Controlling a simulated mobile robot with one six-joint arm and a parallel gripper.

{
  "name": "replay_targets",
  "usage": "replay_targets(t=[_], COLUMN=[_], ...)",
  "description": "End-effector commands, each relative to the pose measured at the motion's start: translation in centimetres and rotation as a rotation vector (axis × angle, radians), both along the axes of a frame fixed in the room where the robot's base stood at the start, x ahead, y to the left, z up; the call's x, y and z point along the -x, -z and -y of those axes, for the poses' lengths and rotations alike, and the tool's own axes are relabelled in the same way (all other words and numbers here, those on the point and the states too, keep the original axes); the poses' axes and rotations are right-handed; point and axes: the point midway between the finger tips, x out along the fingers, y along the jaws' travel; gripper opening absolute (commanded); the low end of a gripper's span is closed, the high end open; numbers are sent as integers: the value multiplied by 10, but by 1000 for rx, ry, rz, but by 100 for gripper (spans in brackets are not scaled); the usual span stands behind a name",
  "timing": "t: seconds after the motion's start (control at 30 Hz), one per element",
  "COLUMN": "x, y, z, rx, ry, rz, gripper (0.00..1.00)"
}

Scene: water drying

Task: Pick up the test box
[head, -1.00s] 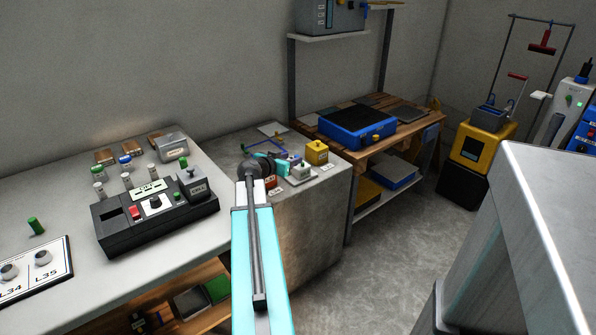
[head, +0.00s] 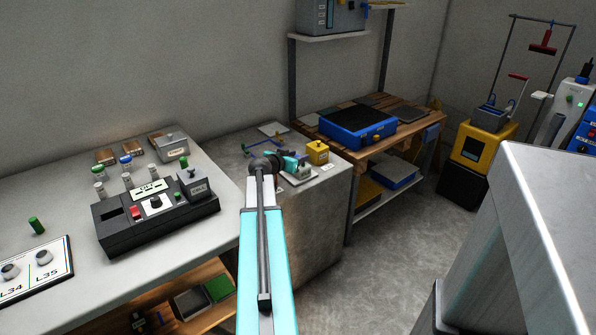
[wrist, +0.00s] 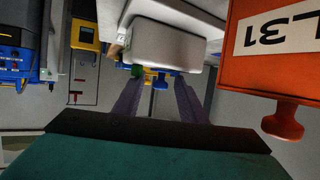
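No readable label says which thing is the test box. Near my gripper (head: 290,161), a pale grey box (head: 302,172) with a green knob sits on a white plate on the concrete block. In the upside-down wrist view, this grey box (wrist: 165,44) lies ahead of my two fingers (wrist: 157,92). The fingers are apart with nothing between them, and the green knob (wrist: 138,71) shows just beyond their tips. An orange box labelled L31 (wrist: 275,45) is close at the right of the wrist view. My arm hides it in the head view.
A yellow box (head: 318,152) stands behind the grey box. A black control unit (head: 150,222) with a small grey box (head: 193,184) on it and a silver box (head: 172,147) are on the left bench (head: 60,200). A blue case (head: 357,127) lies on the wooden table.

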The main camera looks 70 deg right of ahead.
Motion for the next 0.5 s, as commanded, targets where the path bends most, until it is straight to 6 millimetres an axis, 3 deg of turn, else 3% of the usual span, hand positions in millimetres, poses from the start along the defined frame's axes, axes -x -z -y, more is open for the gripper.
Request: replay_targets(t=[0.43,0.5], x=[1,1], y=[0,0], z=[0,0], rx=[0,0], ry=[1,1], rz=[0,1], gripper=[38,29])
